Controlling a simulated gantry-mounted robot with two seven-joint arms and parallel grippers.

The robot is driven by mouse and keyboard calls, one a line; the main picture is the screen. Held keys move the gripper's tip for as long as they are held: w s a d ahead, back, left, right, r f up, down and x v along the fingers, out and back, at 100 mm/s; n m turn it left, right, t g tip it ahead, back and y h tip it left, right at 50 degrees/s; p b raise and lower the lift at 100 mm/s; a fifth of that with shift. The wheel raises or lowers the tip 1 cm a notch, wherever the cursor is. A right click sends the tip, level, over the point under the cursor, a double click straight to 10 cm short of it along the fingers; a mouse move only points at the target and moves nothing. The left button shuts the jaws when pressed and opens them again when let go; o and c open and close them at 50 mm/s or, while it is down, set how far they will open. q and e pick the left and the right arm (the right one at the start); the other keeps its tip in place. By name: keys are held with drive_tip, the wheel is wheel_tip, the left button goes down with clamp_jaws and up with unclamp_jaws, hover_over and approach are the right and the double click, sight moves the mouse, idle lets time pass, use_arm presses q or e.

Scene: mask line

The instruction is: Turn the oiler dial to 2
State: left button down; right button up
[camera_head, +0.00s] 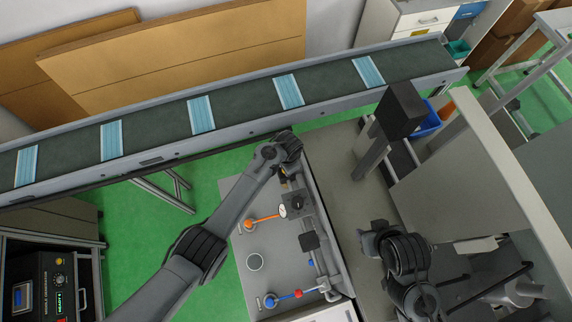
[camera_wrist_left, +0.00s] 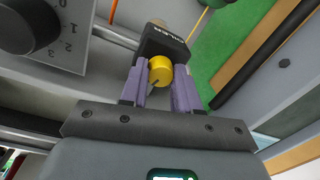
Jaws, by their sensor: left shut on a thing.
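In the left wrist view, a round yellow knob (camera_wrist_left: 160,71) with a dark mark sits at a black housing (camera_wrist_left: 165,42), whose label is partly readable as "OILER". The purple fingers of my left gripper (camera_wrist_left: 160,84) are closed on the knob, one on each side. The number that the knob points to cannot be read. In the head view, my left wrist reaches over the far end of the grey panel (camera_head: 285,253) and hides most of the oiler and the fingers. My right arm shows at the right, but its fingers cannot be made out.
A dark dial (camera_wrist_left: 27,24) with a printed scale is close by in the left wrist view. The panel also carries an orange lever (camera_head: 262,219), a gauge (camera_head: 283,211) and a blue knob (camera_head: 270,300). A conveyor (camera_head: 245,102) with several blue masks runs behind.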

use_arm(q)
drive_tip(key=shift+m, duration=1.1)
drive_tip(key=c, duration=0.8)
unclamp_jaws()
drive_tip(key=r, duration=0.7)
drive_tip(key=r+p, duration=0.1)
drive_tip(key=r, duration=0.2)
drive_tip(key=shift+s+d+r, duration=0.1)
drive_tip(key=shift+s+r, duration=0.2)
drive_tip(key=shift+r, duration=0.1)
